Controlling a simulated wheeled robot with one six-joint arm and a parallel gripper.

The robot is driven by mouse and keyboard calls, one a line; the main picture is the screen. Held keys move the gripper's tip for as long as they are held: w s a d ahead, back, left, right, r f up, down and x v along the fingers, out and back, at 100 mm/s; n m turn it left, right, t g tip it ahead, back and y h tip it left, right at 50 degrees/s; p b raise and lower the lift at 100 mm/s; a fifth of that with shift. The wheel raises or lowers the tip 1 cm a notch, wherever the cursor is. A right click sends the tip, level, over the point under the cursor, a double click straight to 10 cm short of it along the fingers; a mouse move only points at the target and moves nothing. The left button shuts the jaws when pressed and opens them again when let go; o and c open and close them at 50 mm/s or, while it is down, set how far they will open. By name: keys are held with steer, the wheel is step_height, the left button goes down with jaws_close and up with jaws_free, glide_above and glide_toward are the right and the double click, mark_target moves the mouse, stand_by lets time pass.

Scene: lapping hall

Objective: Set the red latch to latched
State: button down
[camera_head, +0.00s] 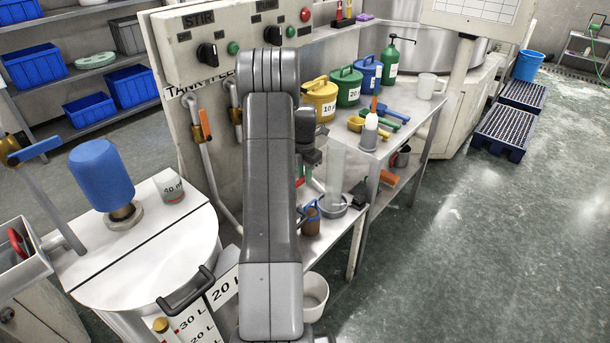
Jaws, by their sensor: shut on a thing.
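My arm rises through the middle of the view and bends over at the top. My gripper (311,155) is partly in view just right of the arm, in front of the control panel and above the bench's lower shelf. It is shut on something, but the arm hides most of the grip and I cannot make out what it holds. I cannot pick out the red latch for certain. A red rounded part (18,243) shows in a grey box at the left edge, but I cannot tell whether it is a latch. The latch's setting cannot be read.
A white tank lid (150,262) with a blue motor cover (101,174) stands at the left. The control panel (222,40) is behind my arm. A metal bench (412,117) with coloured cans and scoops stands right of it. The floor (470,250) at the right is clear.

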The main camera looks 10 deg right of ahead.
stand_by(0.3)
steer(key=c, duration=1.3)
jaws_free()
step_height(320, 180, up, 14)
steer(key=shift+f+b, duration=0.1)
steer(key=shift+b, duration=0.3)
steer(key=shift+f, duration=0.1)
step_height(320, 180, down, 14)
steer(key=shift+r+p, duration=0.15)
steer(key=shift+p, duration=0.3)
